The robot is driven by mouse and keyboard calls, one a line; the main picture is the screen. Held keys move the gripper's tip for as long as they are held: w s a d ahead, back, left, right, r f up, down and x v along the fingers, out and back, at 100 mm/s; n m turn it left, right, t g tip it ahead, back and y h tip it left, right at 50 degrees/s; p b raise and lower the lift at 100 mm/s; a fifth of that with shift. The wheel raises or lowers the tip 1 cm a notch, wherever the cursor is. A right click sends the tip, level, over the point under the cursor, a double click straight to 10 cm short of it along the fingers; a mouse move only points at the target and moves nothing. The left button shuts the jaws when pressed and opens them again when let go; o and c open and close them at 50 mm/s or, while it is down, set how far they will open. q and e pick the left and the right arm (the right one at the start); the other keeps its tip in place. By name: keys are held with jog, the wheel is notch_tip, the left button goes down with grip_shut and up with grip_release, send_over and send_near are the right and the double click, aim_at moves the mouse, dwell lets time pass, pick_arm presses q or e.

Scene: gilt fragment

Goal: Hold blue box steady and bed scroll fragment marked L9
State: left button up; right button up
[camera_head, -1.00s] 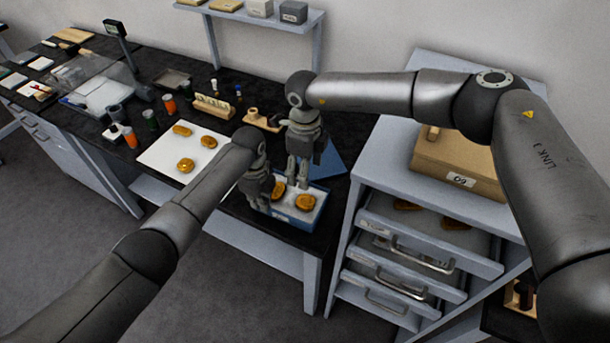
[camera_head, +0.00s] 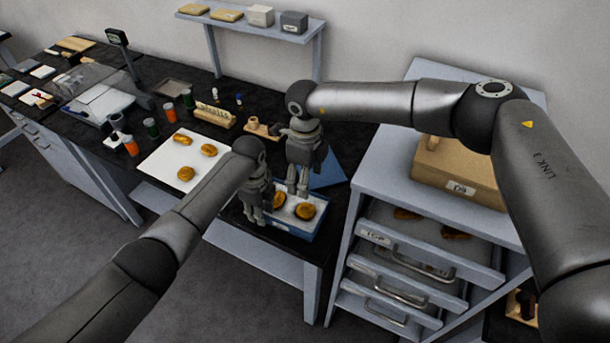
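The blue box (camera_head: 291,229) stands near the right front edge of the black bench, with a white lining inside. Two gilt fragments show in it, a nearer one (camera_head: 305,211) and one (camera_head: 279,201) partly behind. Any L9 mark is too small to read. My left gripper (camera_head: 254,217) points down at the box's left side; whether it touches the wall cannot be told. My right gripper (camera_head: 298,188) points down over the back of the box, near the fragments; its fingers look slightly apart, and I see nothing clearly between them. A blue lid-like panel (camera_head: 328,172) stands behind the box.
A white board (camera_head: 160,163) with several gilt fragments lies left of my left gripper. Orange and dark jars, a lettered wooden block (camera_head: 213,114) and a small wooden stand (camera_head: 262,129) are behind. A drawer cabinet (camera_head: 355,230) with an open top drawer stands close on the right.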

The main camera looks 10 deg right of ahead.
pick_arm(q)
notch_tip(320, 180, up, 12)
dwell(0.6)
jog(key=shift+f, duration=0.1)
